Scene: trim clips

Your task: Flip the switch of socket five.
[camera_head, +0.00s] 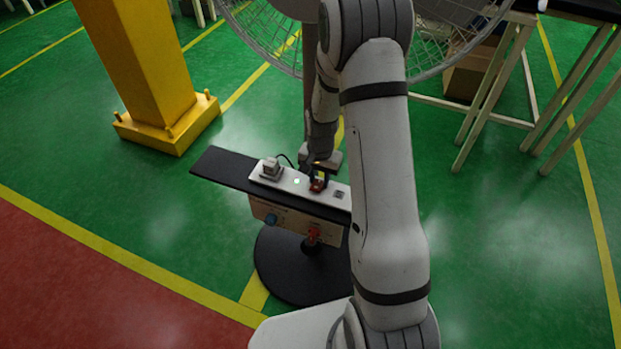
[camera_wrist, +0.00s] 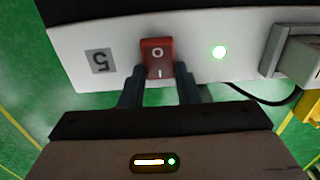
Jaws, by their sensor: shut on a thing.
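The white socket strip (camera_head: 295,183) lies on a dark shelf board. In the head view my gripper (camera_head: 319,176) is down at the strip and partly hides the switch. I cannot tell which side of the rocker is pressed.
A grey plug (camera_head: 271,168) with a dark cable sits in the strip, left of my gripper in the head view. The stand has a round black base (camera_head: 285,277). A yellow post (camera_head: 150,65) stands at left, a large fan (camera_head: 450,40) behind. Green floor is open around.

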